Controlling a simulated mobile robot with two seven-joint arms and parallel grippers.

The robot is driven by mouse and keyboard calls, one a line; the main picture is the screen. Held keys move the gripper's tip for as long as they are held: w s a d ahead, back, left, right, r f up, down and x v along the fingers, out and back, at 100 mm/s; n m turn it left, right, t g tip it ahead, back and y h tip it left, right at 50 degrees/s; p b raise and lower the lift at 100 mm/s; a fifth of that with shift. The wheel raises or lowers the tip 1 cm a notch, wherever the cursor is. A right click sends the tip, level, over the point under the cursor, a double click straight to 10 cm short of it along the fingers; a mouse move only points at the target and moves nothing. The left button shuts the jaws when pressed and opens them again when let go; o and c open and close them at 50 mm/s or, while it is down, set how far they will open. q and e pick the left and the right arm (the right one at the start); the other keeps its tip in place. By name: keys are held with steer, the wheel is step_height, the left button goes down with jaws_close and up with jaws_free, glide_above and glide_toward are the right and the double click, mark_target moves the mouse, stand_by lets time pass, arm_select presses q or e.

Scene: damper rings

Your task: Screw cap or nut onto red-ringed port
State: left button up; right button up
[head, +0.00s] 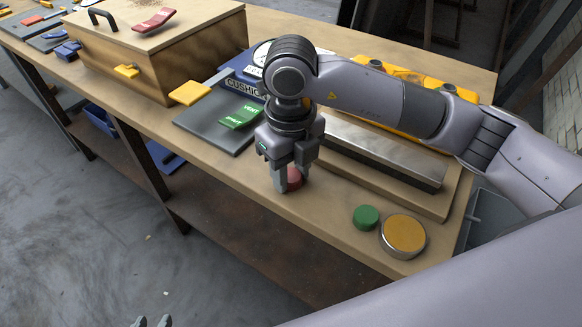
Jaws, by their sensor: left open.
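My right gripper (290,178) points down at the table's front part, its fingers at a small red round piece (295,180), cap or nut. The fingers partly hide the piece, and I cannot tell whether they are shut on it. A green round cap (366,217) lies on the table to the right. Beside it is a larger round piece with an orange top and metal side (404,235). My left gripper (152,322) shows only its fingertips at the bottom edge, open, away from the table. I cannot make out a red-ringed port.
A wooden box (150,65) with a black handle and a red piece on its lid stands at the left. A dark plate (215,125) with green VENT labels lies left of my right gripper. A long metal block (375,150) lies behind my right gripper. The front edge is close.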

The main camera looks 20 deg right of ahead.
steer(key=shift+r+p, duration=1.8)
steer(key=shift+r, duration=1.25)
arm_select(q)
step_height(320, 180, up, 3)
steer(key=shift+r, duration=0.2)
